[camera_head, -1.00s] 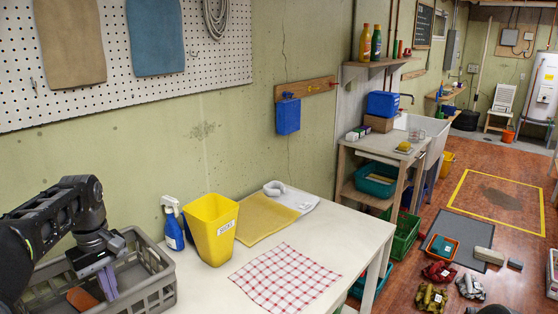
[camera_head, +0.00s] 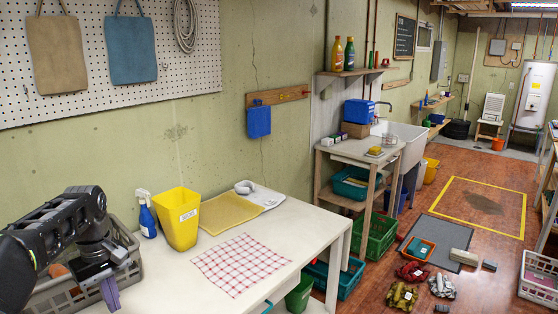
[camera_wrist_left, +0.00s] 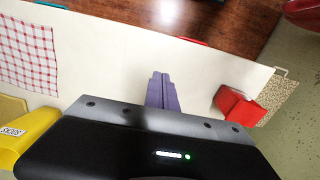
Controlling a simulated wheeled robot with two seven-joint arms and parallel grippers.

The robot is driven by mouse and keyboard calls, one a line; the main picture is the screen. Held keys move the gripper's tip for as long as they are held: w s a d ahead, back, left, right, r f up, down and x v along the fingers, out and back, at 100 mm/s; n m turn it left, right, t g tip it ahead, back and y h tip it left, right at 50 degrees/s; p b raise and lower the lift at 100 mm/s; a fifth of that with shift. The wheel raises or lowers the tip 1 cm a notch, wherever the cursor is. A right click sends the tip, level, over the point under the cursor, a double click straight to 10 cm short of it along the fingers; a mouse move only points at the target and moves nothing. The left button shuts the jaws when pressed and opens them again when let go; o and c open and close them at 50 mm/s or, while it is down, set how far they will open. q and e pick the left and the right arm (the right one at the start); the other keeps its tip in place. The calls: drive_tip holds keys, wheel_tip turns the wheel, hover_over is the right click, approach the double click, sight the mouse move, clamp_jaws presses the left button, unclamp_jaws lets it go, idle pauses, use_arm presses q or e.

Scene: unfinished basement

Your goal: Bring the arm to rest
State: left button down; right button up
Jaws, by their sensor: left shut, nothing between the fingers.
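My left arm comes in from the left in the head view. Its gripper (camera_head: 112,300) has purple fingers, pointing down at the near right side of a grey crate (camera_head: 128,268) on the white table (camera_head: 190,292). In the left wrist view the purple fingers (camera_wrist_left: 161,92) are together with nothing between them, above the pale tabletop. My right arm and gripper are not in view.
A yellow bin (camera_head: 177,222), blue spray bottle (camera_head: 147,216), yellow cloth (camera_head: 229,211) and red checked cloth (camera_head: 240,264) are on the table. A red box (camera_wrist_left: 238,106) shows right of the fingers in the wrist view. The table's near middle looks clear.

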use_arm(q)
drive_tip(key=w+d+f+m+t, duration=0.4)
drive_tip(key=w+f, duration=0.3)
drive_tip(key=w, duration=0.2)
drive_tip(key=s+d+f+m+t+h, duration=0.1)
drive_tip(key=s+d+f+m+h, duration=0.2)
drive_tip(key=d+f, duration=1.4)
drive_tip(key=s+d+f+g, duration=0.1)
drive_tip(key=s+d+f, duration=0.3)
drive_tip(key=s, duration=0.6)
drive_tip(key=s+d+f+m+g, duration=0.1)
drive_tip(key=s+d+f+g, duration=0.1)
drive_tip(key=s+d+f, duration=0.3)
drive_tip(key=s+d+f+m+g+h, duration=0.1)
drive_tip(key=s+d+f, duration=0.4)
drive_tip(key=s, duration=0.9)
drive_tip(key=shift+s+f, duration=0.35)
drive_tip(key=shift+f, duration=0.55)
